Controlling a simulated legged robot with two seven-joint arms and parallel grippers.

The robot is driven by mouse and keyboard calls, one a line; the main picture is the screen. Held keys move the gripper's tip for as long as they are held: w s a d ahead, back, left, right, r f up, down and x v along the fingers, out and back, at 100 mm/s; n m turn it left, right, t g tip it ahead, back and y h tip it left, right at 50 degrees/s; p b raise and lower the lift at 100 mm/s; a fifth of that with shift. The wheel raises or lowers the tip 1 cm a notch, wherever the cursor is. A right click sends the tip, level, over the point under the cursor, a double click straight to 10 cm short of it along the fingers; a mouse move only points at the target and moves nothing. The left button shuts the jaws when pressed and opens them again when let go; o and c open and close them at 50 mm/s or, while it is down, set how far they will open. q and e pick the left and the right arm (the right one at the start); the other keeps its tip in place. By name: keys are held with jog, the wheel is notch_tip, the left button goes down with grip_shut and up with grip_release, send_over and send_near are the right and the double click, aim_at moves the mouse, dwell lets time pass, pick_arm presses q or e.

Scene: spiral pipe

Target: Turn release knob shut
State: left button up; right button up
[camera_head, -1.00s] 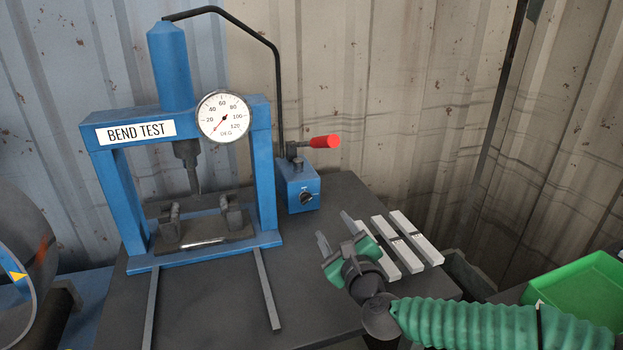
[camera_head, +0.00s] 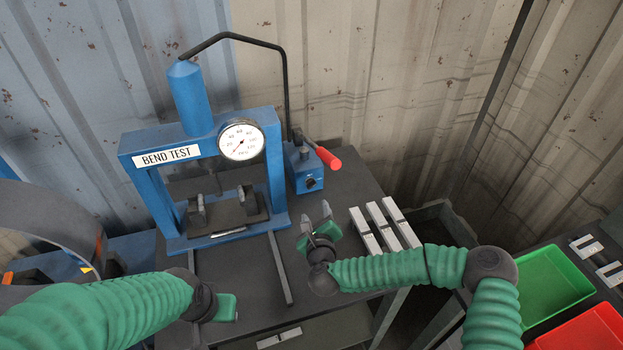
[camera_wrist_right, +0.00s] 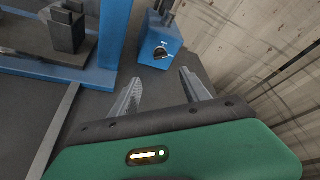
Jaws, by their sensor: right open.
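The release knob (camera_head: 311,183) is a small dark knob on the front of the blue pump block (camera_head: 303,168), right of the bend-test press. In the right wrist view the knob (camera_wrist_right: 160,52) shows ahead of and between the fingers, with a light marking around it. My right gripper (camera_head: 317,215) is open and empty, in front of the pump block and apart from the knob. Its two grey fingers (camera_wrist_right: 163,90) point toward the block. My left gripper (camera_head: 228,308) is at the lower left in the head view; its fingers cannot be made out.
The blue press (camera_head: 200,185) with its dial gauge (camera_head: 241,140) stands on the dark table (camera_head: 240,265). A red-tipped lever (camera_head: 328,158) sticks out above the knob. Pale bars (camera_head: 385,226) lie right of my right gripper. Green (camera_head: 545,280) and red (camera_head: 592,330) trays are at the right.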

aim_at(311, 187)
jog(key=x, duration=1.5)
jog(key=shift+w+a, duration=0.1)
grip_shut()
